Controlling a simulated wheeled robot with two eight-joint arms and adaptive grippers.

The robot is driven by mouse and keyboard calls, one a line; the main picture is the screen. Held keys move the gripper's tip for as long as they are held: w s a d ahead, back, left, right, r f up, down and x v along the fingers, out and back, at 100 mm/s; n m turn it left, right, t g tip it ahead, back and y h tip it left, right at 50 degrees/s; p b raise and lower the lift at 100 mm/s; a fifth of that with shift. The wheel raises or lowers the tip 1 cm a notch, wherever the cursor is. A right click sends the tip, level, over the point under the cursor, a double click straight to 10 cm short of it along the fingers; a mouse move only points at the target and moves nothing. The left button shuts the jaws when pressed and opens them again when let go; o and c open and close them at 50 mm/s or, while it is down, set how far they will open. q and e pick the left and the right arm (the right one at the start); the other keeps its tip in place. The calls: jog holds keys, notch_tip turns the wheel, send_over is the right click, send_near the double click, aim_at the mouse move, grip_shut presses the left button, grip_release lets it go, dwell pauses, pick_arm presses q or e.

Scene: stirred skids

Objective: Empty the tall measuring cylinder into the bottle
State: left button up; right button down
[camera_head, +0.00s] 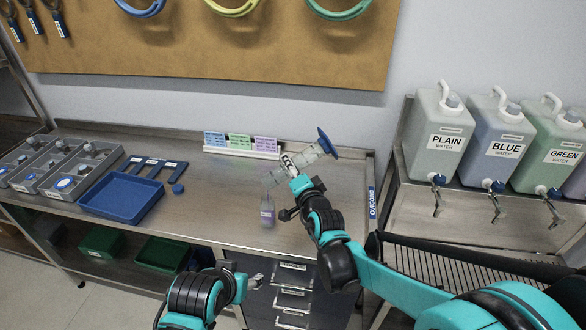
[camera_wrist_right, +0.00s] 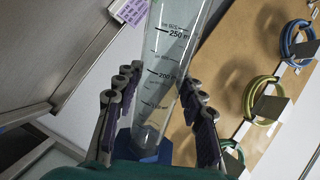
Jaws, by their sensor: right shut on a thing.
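My right gripper (camera_head: 292,163) is shut on the clear measuring cylinder (camera_head: 308,156), above the bench. The cylinder is tipped well over, its blue base (camera_head: 328,143) up at the right and its mouth end low at the left. The mouth end is just above the small bottle (camera_head: 267,209), which stands upright on the bench with purple on it. In the right wrist view the cylinder (camera_wrist_right: 172,65) lies between the fingers, graduations showing. I cannot tell how much liquid it holds. My left gripper (camera_head: 255,279) is low at the bench's front edge; its jaw state is unclear.
A colour-card rack (camera_head: 241,146) stands behind. Water jugs (camera_head: 436,135) are at the right. The bench between tray and bottle is clear.

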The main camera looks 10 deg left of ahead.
jog(key=shift+s+a+r+n, duration=0.25)
jog(key=shift+a+r+n, duration=0.45)
jog(key=shift+n, duration=0.6)
dwell(2.6)
jog(key=shift+f, duration=0.1)
dwell(0.4)
jog(key=shift+w+d+f+m+y+b, duration=0.25)
jog(key=shift+d+f+m+b, duration=0.2)
jog(key=shift+m, duration=0.3)
jog(key=shift+w+d+f+m+y+b, duration=0.15)
jog(key=shift+w+d+f+m+b, duration=0.25)
jog(key=shift+m, duration=0.35)
jog(key=shift+s+f, duration=0.1)
jog(key=shift+s, duration=0.05)
